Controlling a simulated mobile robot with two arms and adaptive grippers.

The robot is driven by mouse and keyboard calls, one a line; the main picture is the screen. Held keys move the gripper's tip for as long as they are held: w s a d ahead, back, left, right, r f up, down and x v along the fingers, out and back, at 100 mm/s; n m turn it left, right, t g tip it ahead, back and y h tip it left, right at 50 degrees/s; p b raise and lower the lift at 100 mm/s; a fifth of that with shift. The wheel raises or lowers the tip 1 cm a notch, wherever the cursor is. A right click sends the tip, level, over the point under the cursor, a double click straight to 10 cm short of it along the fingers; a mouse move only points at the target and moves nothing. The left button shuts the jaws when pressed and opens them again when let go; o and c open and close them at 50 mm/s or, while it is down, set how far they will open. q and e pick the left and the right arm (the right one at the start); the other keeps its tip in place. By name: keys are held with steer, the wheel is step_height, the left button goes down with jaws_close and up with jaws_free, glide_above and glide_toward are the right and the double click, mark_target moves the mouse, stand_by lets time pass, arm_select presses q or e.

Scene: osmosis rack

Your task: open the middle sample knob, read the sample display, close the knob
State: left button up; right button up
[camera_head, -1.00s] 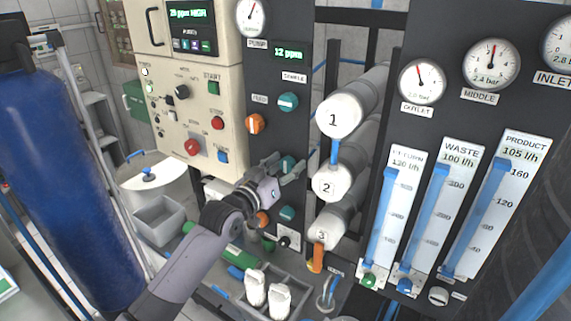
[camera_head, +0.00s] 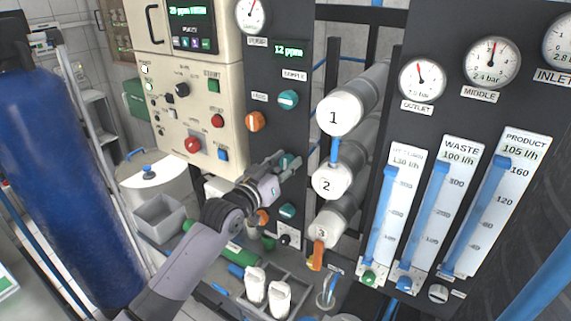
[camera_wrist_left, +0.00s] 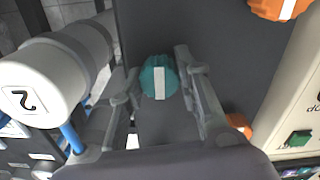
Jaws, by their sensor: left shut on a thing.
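The middle sample knob (camera_head: 289,161) is teal and sits on the dark panel, partly hidden by my left gripper (camera_head: 292,169) in the head view. In the left wrist view, the teal knob (camera_wrist_left: 159,77) with its white mark lies between the two fingers of the gripper (camera_wrist_left: 160,84). The gripper is shut on it. The white mark runs nearly up and down in that view. The sample display (camera_head: 289,50) is lit green and reads 12 ppm. My right gripper is not in view.
Other teal knobs sit above (camera_head: 288,99) and below (camera_head: 287,211). An orange knob (camera_head: 255,121) is to the left. Numbered white tubes (camera_head: 341,113) stick out close to the right of the gripper. A grey bin (camera_head: 289,282) with white bottles stands below.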

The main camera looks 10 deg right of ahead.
arm_select(q)
steer(key=shift+m, duration=0.3)
steer(key=m+b, duration=0.2)
steer(key=shift+f+m, duration=0.1)
steer(key=shift+m, duration=0.3)
steer(key=m+b, duration=0.1)
steer(key=m, duration=0.3)
steer(key=shift+m, duration=0.3)
steer(key=m, duration=0.4)
steer(key=shift+m, duration=0.3)
steer(key=m, duration=0.5)
steer(key=shift+m, duration=0.3)
steer(key=o, duration=1.1)
steer(key=shift+o, duration=0.2)
